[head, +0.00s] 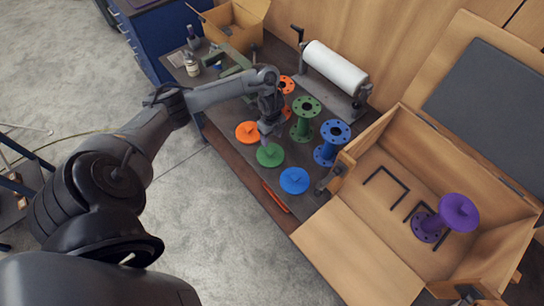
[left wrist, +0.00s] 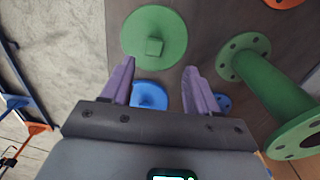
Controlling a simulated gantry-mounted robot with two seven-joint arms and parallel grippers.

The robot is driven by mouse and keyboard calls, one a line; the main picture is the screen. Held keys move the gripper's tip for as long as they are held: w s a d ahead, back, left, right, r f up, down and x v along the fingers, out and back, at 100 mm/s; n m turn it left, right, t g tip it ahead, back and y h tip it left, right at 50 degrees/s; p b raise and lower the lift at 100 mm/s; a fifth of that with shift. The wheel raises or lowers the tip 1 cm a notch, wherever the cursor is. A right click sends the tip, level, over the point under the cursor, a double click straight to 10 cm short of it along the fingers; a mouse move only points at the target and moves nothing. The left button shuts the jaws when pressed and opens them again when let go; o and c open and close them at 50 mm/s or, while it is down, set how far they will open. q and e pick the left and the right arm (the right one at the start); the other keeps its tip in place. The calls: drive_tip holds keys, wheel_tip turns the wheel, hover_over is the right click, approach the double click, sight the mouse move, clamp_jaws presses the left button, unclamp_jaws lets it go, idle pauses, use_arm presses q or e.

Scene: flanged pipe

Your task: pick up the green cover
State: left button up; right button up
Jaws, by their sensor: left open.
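The green cover (head: 270,156) is a flat disc lying on the dark bench top near its front edge, between an orange cover (head: 248,131) and a blue cover (head: 294,181). In the left wrist view the green cover (left wrist: 168,32) shows a small square knob at its centre. My left gripper (head: 268,135) is open and just above the green cover in the head view. In the left wrist view its two purple fingers (left wrist: 153,78) are spread and empty, with the cover beyond their tips. My right gripper is not in view.
Flanged pipes in green (head: 304,118), blue (head: 332,140) and orange (head: 286,85) stand behind the covers. A wooden crate (head: 366,233) at right holds a purple flanged pipe (head: 430,224). A white roll (head: 335,69) stands at the back.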

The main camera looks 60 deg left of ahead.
sight(271, 151)
use_arm(q)
wheel_tip(271, 151, down, 4)
drive_tip(key=shift+s+d+r+b, duration=0.1)
drive_tip(key=shift+r+b, duration=0.05)
drive_tip(key=shift+b, duration=0.6)
drive_tip(key=f, duration=0.1)
drive_tip(key=f+b, duration=0.1)
drive_tip(key=f, duration=0.1)
drive_tip(key=shift+s+d+f+b, duration=0.25)
drive_tip(key=shift+s+b, duration=0.1)
drive_tip(key=shift+b, duration=0.05)
drive_tip(key=shift+f, duration=0.85)
clamp_jaws()
drive_tip(key=shift+r, duration=0.1)
